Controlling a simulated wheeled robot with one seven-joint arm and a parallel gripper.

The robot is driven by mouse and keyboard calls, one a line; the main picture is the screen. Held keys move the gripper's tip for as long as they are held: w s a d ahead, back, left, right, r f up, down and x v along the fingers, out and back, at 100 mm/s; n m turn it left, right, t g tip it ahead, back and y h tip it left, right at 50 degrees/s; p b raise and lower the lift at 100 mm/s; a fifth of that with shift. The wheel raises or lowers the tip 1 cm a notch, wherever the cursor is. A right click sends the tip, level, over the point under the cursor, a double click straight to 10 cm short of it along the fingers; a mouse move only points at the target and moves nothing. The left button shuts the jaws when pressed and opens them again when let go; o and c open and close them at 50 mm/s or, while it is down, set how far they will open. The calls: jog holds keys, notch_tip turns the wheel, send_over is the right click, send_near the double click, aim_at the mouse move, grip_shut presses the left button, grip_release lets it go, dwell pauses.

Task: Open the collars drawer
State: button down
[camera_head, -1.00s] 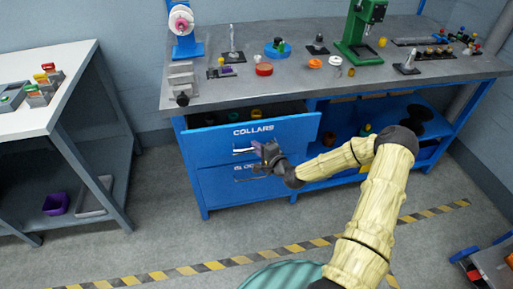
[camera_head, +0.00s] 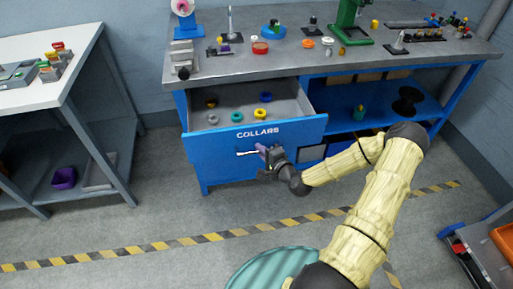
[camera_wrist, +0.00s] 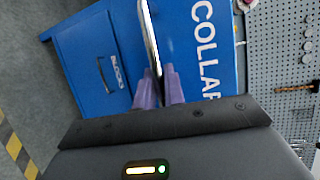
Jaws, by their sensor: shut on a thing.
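The collars drawer (camera_head: 285,130) is blue with white "COLLARS" lettering and stands pulled well out of the bench. Inside it lie several ring-shaped collars, among them a yellow one (camera_head: 260,114), a blue one (camera_head: 265,97) and a teal one (camera_head: 237,117). My gripper (camera_head: 264,151) is at the drawer front, shut on the drawer's metal handle. In the wrist view the purple fingers (camera_wrist: 159,88) close around the handle bar (camera_wrist: 149,35). Part of the handle is hidden by the fingers.
A lower blue drawer (camera_wrist: 90,60) marked "BLOCKS" is shut below. The bench top (camera_head: 225,66) carries a green press and small parts. A white table (camera_head: 60,85) stands at the left. The floor in front, with a striped line (camera_head: 160,247), is clear.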

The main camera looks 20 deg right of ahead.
jog(key=shift+d, duration=0.15)
jog(key=c, duration=1.5)
grip_release()
jog(key=shift+s, duration=0.1)
jog(key=p+v, duration=0.3)
jog(key=v, duration=1.4)
jog(key=shift+s, duration=0.15)
